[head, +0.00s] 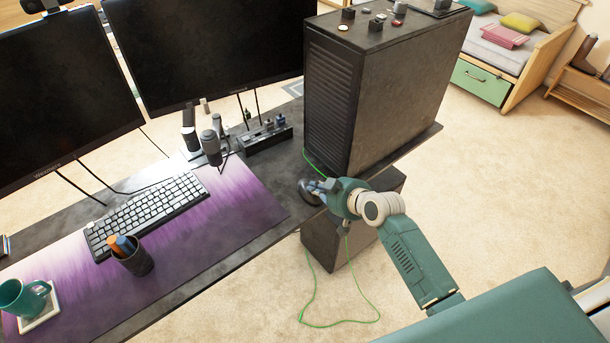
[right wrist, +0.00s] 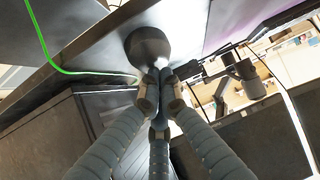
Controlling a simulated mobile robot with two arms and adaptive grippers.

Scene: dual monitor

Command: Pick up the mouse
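The mouse (head: 309,192) is a dark rounded shape at the desk's front edge, right of the purple mat and in front of the computer tower. It shows as a dark rounded body in the right wrist view (right wrist: 148,46). My right gripper (head: 319,187) is at the mouse from the right. In the right wrist view its fingertips (right wrist: 161,88) converge close together at the mouse's near end. Whether they are clamped on it cannot be told, and the contact is partly hidden. My left gripper is not in view.
The computer tower (head: 378,85) stands close behind the right gripper. A keyboard (head: 147,213), a pen cup (head: 132,258) and a teal mug (head: 22,297) on a coaster are to the left. A green cable (head: 340,323) hangs to the floor. The purple mat (head: 215,240) has free room.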

